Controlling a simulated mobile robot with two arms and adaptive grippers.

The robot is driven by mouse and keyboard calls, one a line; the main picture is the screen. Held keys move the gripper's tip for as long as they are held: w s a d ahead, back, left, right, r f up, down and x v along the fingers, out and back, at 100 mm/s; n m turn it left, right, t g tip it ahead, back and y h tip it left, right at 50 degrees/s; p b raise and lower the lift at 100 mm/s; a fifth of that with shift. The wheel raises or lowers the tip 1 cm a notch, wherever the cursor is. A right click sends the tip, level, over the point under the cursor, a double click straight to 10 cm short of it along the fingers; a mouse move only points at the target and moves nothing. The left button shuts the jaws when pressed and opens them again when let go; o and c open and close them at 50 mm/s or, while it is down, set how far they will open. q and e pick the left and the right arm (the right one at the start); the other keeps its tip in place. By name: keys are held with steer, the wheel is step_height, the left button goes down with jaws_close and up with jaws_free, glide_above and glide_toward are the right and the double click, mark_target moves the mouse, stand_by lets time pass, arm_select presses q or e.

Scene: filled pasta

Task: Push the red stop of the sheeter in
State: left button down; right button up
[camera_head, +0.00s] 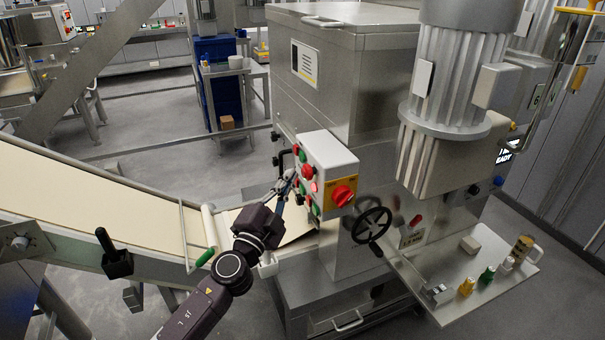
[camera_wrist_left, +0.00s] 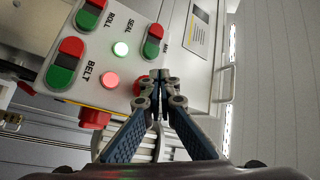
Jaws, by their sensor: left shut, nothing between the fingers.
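A light grey control box (camera_head: 328,150) on the steel machine carries red-over-green button pairs and lamps. In the left wrist view, the box face (camera_wrist_left: 85,75) shows pairs marked BELT, ROLL and SEAL, with red halves such as the BELT one (camera_wrist_left: 71,47). No label there reads sheeter. A green lamp (camera_wrist_left: 121,48) and a red lamp (camera_wrist_left: 110,80) glow. My left gripper (camera_head: 287,180) is shut and empty, its tips close to the button face. In its wrist view the tips (camera_wrist_left: 160,76) partly cover a red round part (camera_wrist_left: 141,82); contact cannot be told.
A large red knob on a yellow plate (camera_head: 342,195) juts from the box's side. A black handwheel (camera_head: 371,224) is below it. The cream conveyor belt (camera_head: 95,195) runs in from the left. A steel shelf (camera_head: 455,290) with small bottles is at the lower right.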

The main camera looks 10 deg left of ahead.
arm_select(q)
steer(key=shift+w+d, duration=0.2)
steer(key=shift+d, duration=0.15)
steer(key=shift+w+d, duration=0.3)
steer(key=shift+d, duration=0.1)
stand_by(0.8)
steer(key=shift+s+a, duration=0.55)
steer(key=shift+a, duration=0.2)
steer(key=s+a, duration=0.1)
steer(key=a, duration=0.1)
steer(key=s+a, duration=0.1)
steer(key=a, duration=0.1)
steer(key=shift+s, duration=0.4)
